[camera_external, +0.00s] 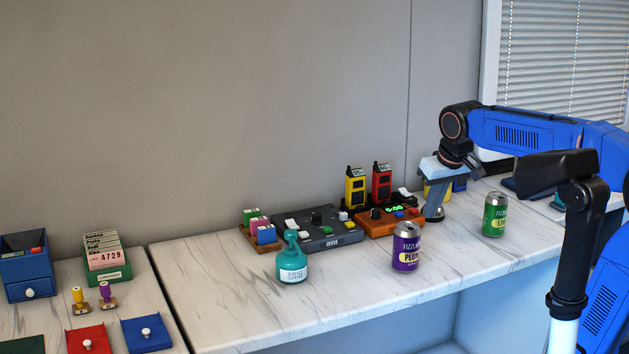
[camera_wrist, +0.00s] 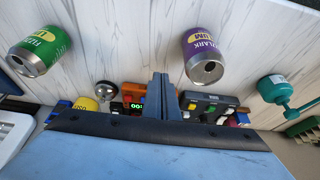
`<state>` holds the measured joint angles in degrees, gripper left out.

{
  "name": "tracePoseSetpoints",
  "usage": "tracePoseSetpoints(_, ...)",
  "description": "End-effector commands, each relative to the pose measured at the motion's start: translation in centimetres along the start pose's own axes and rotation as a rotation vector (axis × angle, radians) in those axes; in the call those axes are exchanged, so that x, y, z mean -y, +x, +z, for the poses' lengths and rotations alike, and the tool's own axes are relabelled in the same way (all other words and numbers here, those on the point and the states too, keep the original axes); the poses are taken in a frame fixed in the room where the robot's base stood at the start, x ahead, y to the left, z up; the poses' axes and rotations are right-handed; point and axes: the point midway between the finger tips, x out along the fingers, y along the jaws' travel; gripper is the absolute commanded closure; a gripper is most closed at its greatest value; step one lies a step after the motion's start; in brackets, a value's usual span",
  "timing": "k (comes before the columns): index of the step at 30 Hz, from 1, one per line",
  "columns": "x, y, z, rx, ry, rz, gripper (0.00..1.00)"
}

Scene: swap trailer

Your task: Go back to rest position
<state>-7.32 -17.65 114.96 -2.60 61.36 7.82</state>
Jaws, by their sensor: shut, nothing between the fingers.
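My gripper (camera_external: 434,214) hangs at the end of my blue arm, close to the right side of the orange console (camera_external: 389,224) with the lit green display. I cannot tell whether it touches anything. In the wrist view my gripper (camera_wrist: 161,84) has its fingers together with nothing between them. A purple can (camera_external: 407,247) stands upright in front of it, and a green can (camera_external: 495,214) stands upright to its right. In the wrist view the green can (camera_wrist: 40,50) is at the left and the purple can (camera_wrist: 206,57) is right of the fingers.
A teal bottle (camera_external: 292,258) stands by the dark console (camera_external: 318,228). Yellow (camera_external: 356,187) and red (camera_external: 382,183) radios stand behind the orange console. A card box (camera_external: 106,263) and blue drawer box (camera_external: 27,266) are at the left. The front middle of the counter is clear.

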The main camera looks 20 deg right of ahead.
Motion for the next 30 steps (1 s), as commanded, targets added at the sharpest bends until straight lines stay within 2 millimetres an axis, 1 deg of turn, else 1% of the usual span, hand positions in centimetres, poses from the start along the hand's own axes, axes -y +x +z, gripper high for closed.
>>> tracePoseSetpoints(1,-0.6,-0.1,2.0,-0.005,0.003,0.001,1.0)
tracePoseSetpoints(5,-1.8,0.1,6.8,-0.01,0.002,0.002,1.0)
tracePoseSetpoints(6,-2.1,0.2,8.3,-0.013,0.002,0.002,1.0)
tracePoseSetpoints(8,-2.6,0.5,10.5,-0.017,0.001,0.002,1.0)
tracePoseSetpoints(9,-2.9,0.8,12.0,-0.018,0.001,0.002,1.0)
tracePoseSetpoints(11,-3.2,1.2,14.2,-0.021,0.003,0.003,1.0)
tracePoseSetpoints(12,-3.5,1.5,15.7,-0.024,0.003,0.003,1.0)
tracePoseSetpoints(15,-3.9,2.5,19.2,-0.029,0.002,0.004,1.0)
tracePoseSetpoints(18,-4.3,3.5,22.3,-0.033,0.002,0.006,1.0)
tracePoseSetpoints(21,-4.5,4.3,24.5,-0.037,0.001,0.007,1.0)
tracePoseSetpoints(24,-4.6,4.9,25.9,-0.039,0.001,0.007,1.0)
tracePoseSetpoints(27,-4.7,5.2,26.5,-0.04,0.001,0.008,1.0)
tracePoseSetpoints(30,-4.7,5.3,26.6,-0.039,0.001,0.007,1.0)
